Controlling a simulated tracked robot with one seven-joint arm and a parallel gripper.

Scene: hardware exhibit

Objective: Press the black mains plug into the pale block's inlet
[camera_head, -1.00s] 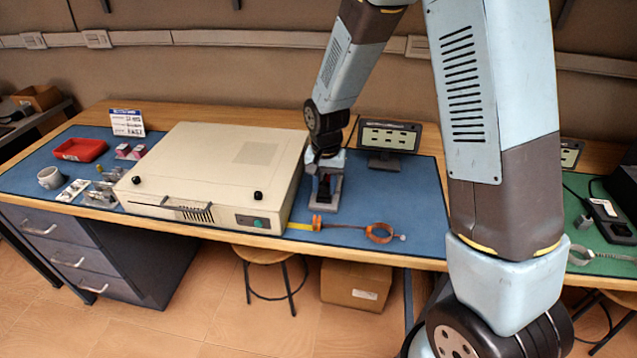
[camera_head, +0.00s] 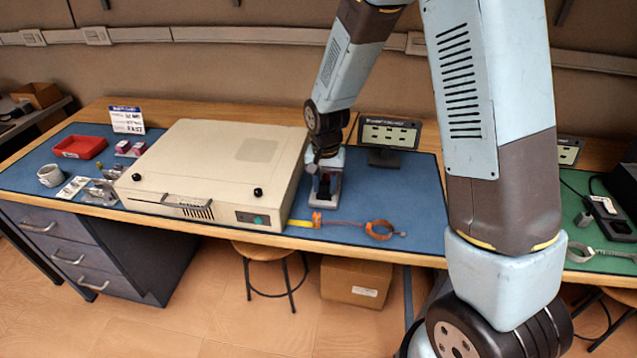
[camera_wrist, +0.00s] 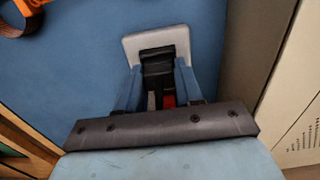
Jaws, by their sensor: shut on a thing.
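The black mains plug (camera_wrist: 158,66) is between the fingers of my gripper (camera_wrist: 160,78) in the wrist view. My gripper is shut on it and points down at the blue mat. The pale block (camera_wrist: 180,36) lies just beyond the plug, and the plug's far end overlaps it in the picture. The plug hides the inlet, so I cannot tell how far the plug is in. A small red part (camera_wrist: 169,101) shows between the fingers. In the head view my gripper (camera_head: 325,182) is low over the mat, right of the big beige case, and the plug is hard to make out.
The beige case (camera_head: 215,165) stands close on the left of my gripper. A black panel on a stand (camera_head: 389,134) stands behind. The mat's right part (camera_head: 415,190) is clear.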

